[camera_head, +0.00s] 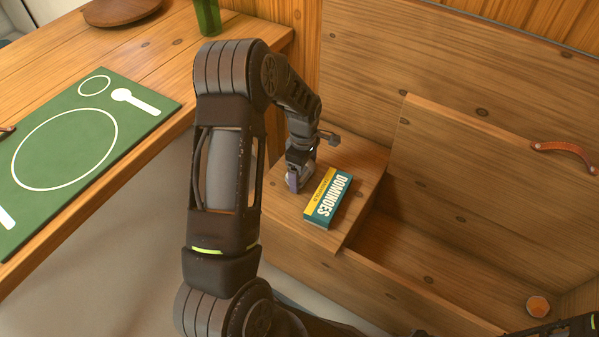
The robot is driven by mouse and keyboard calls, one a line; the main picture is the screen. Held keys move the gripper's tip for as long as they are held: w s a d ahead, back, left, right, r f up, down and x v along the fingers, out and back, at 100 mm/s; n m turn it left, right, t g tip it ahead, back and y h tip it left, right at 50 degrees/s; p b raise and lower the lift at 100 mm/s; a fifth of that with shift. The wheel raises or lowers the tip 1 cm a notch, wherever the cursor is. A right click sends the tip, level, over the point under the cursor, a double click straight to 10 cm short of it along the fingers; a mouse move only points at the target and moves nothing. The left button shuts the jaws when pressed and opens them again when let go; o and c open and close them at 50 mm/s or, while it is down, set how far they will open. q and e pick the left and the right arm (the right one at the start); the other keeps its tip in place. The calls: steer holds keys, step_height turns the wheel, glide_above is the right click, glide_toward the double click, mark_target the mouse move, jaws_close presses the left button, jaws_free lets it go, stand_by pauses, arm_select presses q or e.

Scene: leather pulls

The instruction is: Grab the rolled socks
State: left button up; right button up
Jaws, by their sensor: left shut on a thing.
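The rolled socks (292,183) show as a small purple-grey bundle, mostly hidden by my left gripper. My left gripper (298,176) points down and is shut on them, at the wooden ledge beside the dominoes box. I cannot tell whether the socks touch the ledge. Only a dark part of my right arm shows at the bottom right corner; its gripper is out of view.
A teal and yellow dominoes box (328,198) lies on the ledge just right of my gripper. The wooden bench compartment (400,245) is open, with a small orange round thing (538,306) inside. A hinged lid with a leather pull (563,153) leans behind. A table with a green placemat (75,150) stands left.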

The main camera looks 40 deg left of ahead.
arm_select(q)
steer(key=c, duration=0.6)
steer(key=shift+c, duration=0.2)
step_height(320, 180, up, 10)
steer(key=shift+p, duration=1)
